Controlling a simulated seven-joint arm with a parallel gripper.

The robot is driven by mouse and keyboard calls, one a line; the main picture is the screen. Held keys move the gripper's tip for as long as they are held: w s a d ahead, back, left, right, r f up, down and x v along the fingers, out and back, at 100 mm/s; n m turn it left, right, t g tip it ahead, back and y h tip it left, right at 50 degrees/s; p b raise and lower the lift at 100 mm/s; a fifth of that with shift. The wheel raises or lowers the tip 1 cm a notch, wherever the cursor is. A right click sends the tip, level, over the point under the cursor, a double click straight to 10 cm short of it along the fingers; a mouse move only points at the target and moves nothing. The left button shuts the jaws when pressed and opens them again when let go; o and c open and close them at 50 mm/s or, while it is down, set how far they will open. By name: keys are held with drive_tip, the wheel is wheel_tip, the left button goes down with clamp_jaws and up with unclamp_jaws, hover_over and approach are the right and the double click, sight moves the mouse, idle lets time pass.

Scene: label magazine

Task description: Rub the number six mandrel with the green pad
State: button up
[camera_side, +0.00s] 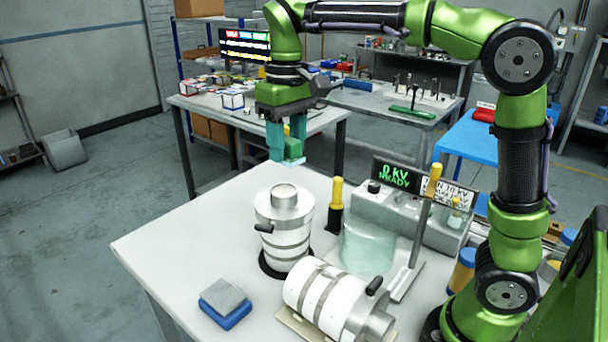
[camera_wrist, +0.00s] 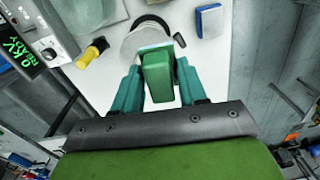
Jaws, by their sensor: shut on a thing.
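My gripper (camera_side: 284,142) is shut on the green pad (camera_side: 293,149), a green block with a pale underside, held in the air behind and above the upright cylinder. In the wrist view the green pad (camera_wrist: 157,76) sits between the teal fingers of my gripper (camera_wrist: 158,88). A white banded cylinder with a metal cap (camera_side: 285,228) stands upright on a black base; its top shows partly behind the pad in the wrist view (camera_wrist: 130,42). A second white banded cylinder (camera_side: 330,298) lies on its side on a cradle. I can read no number six on either.
A blue block with a grey top (camera_side: 226,303) lies at the table's front left. A yellow-and-black tool (camera_side: 335,205) stands right of the upright cylinder. A grey tester with a green display (camera_side: 398,176) stands behind. The white table (camera_side: 165,240) is clear at left.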

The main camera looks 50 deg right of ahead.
drive_tip(key=s+a+f+n, duration=0.4)
drive_tip(key=s+f, duration=0.1)
drive_tip(key=s, duration=0.2)
drive_tip(key=n, duration=0.3)
hover_over(312, 268)
wheel_tip(312, 268, down, 4)
drive_tip(key=shift+w+f, duration=0.15)
drive_tip(key=shift+f, duration=3.25)
drive_tip(key=shift+s+f, duration=0.4)
drive_tip(key=shift+f, duration=0.3)
drive_tip(key=shift+s+r, duration=0.2)
drive_tip(key=shift+s, duration=3.1)
drive_tip(key=w, duration=0.7)
drive_tip(key=shift+w+f, duration=0.1)
drive_tip(key=shift+f, duration=0.15)
drive_tip(key=shift+w+r, duration=0.15)
drive_tip(key=shift+w, duration=0.05)
wheel_tip(312, 268, up, 8)
